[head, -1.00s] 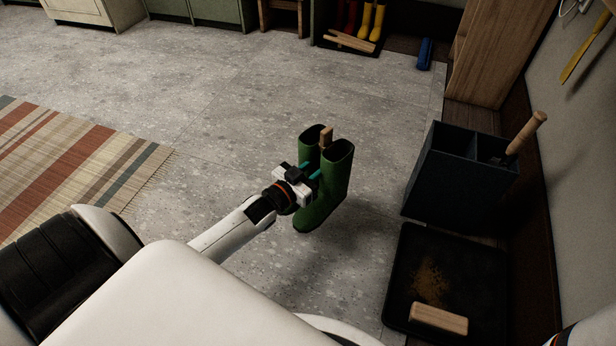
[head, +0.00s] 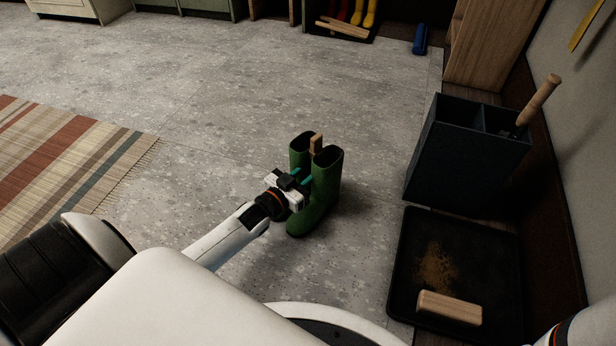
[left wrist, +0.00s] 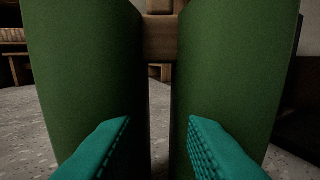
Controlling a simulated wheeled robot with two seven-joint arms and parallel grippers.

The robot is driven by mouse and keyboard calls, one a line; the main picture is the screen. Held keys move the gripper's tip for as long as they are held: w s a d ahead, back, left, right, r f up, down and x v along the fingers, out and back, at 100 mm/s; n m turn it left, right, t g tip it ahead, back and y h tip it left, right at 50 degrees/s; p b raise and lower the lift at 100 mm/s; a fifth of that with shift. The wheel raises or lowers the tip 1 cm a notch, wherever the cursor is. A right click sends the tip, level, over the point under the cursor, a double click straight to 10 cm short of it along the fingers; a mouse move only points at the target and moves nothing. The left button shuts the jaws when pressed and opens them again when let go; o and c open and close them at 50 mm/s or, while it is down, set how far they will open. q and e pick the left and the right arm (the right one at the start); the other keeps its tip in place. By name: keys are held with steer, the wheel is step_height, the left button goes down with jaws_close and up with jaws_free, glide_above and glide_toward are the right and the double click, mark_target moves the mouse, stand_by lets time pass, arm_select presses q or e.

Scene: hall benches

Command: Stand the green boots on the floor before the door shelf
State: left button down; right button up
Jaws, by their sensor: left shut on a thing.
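The green boots (head: 323,185) are an upright pair, side by side, with a wooden piece (head: 316,144) between their tops. My left gripper (head: 303,180) is shut on them at the near side of the shafts. In the left wrist view, its teal fingers (left wrist: 160,125) lie against the two green shafts (left wrist: 85,75), with the wooden piece between them (left wrist: 160,38). The soles are at or just above the grey floor; I cannot tell if they touch. My right gripper is out of view. I cannot tell which furniture is the door shelf.
A dark caddy (head: 450,165) with a wooden-handled tool stands right of the boots. A black tray (head: 400,285) with brown dirt and a wooden block (head: 449,307) lies nearer. A striped rug (head: 60,170) is left. The middle floor is clear.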

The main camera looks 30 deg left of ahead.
arm_select(q)
steer(key=shift+r, duration=0.2)
steer(key=shift+f, duration=0.1)
steer(key=c, duration=1.1)
jaws_free()
steer(key=shift+f, duration=0.1)
steer(key=shift+c, duration=0.2)
steer(key=shift+s+r+p, duration=0.2)
steer(key=shift+s+p, duration=0.15)
steer(key=shift+p, duration=0.1)
steer(key=s+a+p, duration=0.1)
steer(key=s+p, duration=0.5)
steer(key=s, duration=0.5)
steer(key=shift+a, duration=0.4)
